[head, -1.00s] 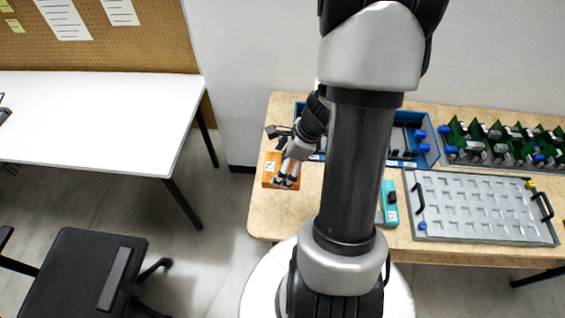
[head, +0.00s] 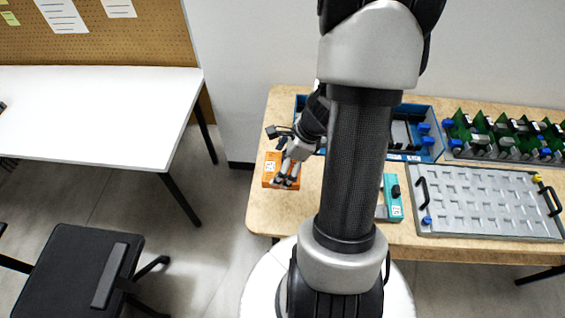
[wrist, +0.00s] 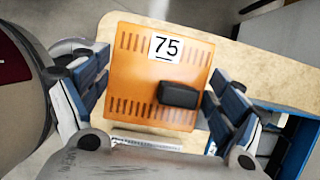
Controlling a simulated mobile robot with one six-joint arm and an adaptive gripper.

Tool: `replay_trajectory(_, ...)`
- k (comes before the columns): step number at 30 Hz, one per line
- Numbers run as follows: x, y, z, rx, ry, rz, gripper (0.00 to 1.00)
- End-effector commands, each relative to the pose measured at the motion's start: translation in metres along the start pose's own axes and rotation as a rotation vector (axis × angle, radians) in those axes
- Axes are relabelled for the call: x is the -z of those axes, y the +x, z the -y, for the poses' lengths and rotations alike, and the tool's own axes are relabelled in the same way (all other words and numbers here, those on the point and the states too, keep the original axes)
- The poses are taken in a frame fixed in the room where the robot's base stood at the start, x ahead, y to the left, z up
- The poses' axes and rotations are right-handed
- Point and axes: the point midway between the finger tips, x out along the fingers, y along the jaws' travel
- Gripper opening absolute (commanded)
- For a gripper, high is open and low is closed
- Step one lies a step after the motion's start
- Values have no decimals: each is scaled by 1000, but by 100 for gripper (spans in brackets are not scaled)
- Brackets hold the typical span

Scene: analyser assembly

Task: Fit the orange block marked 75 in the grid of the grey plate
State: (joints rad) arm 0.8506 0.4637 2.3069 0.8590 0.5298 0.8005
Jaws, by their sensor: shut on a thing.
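The orange block (wrist: 140,68) has a white label reading 75 and a dark raised part on its top. My gripper (wrist: 155,95) is shut on it, one finger on each side in the wrist view. In the head view the orange block (head: 272,170) is at the left end of the wooden table, partly behind my gripper (head: 287,180). I cannot tell whether it touches the table. The grey plate (head: 480,231) lies at the right of the table, with a grid of shallow pockets, two black handles, and a blue and a yellow knob at its corners.
A teal block (head: 393,208) stands on the table left of the plate, partly behind my arm. A blue bin (head: 436,150) with parts is behind. A rack of green boards (head: 500,140) stands behind the plate. A white table (head: 90,110) and black chair (head: 70,270) are at left.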

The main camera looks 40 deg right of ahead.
Motion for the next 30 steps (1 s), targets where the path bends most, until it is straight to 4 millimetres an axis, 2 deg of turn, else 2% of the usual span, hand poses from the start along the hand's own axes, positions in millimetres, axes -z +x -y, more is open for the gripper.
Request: replay_trajectory(30, 16, 39, 0, 0, -1, 0, 57)
